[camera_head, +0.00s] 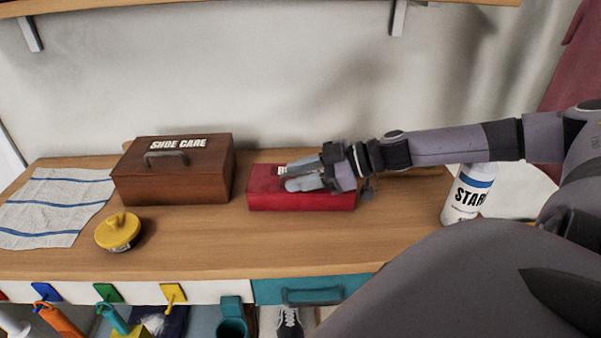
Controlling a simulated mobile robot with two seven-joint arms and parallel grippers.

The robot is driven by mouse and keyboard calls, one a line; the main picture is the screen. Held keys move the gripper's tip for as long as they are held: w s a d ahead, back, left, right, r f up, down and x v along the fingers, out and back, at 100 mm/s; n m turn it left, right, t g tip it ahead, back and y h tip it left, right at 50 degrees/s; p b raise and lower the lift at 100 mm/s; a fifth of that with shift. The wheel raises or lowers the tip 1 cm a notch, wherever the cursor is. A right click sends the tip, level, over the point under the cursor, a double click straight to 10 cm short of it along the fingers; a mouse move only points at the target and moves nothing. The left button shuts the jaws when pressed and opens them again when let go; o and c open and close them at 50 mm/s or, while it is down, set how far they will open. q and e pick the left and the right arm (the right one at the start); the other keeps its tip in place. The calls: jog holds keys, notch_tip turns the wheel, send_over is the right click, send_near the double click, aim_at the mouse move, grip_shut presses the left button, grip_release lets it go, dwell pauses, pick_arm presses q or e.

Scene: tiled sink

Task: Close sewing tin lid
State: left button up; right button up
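A red tin (300,201) sits on the wooden counter, right of the middle, and looks shut with its lid lying flat. White lettering on its top is mostly hidden behind my gripper. My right gripper (288,178) reaches in from the right and lies over the top of the tin, fingers pointing left. The two fingers show a gap between them, with nothing seen held. I cannot tell whether they touch the lid. My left gripper is out of view.
A brown shoe care box (172,180) with a handle stands left of the tin. A yellow-topped round tin (118,231) and a striped cloth (50,208) lie further left. A white starch bottle (467,196) stands right, near my arm. The counter front (220,250) is clear.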

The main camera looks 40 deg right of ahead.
jog(key=shift+r, duration=0.15)
jog(key=shift+s+d+r+p, duration=0.2)
jog(key=shift+d+p, duration=0.05)
jog(key=shift+p, duration=0.45)
jog(key=p+v, duration=0.2)
jog(key=shift+r+p, duration=0.1)
jog(key=shift+p, duration=0.3)
jog(key=shift+s+d, duration=0.1)
jog(key=shift+s, duration=0.1)
jog(key=shift+s+d+r, duration=0.15)
jog(key=shift+s+d, duration=0.3)
jog(key=shift+v, duration=1.3)
jog(key=shift+s, duration=0.1)
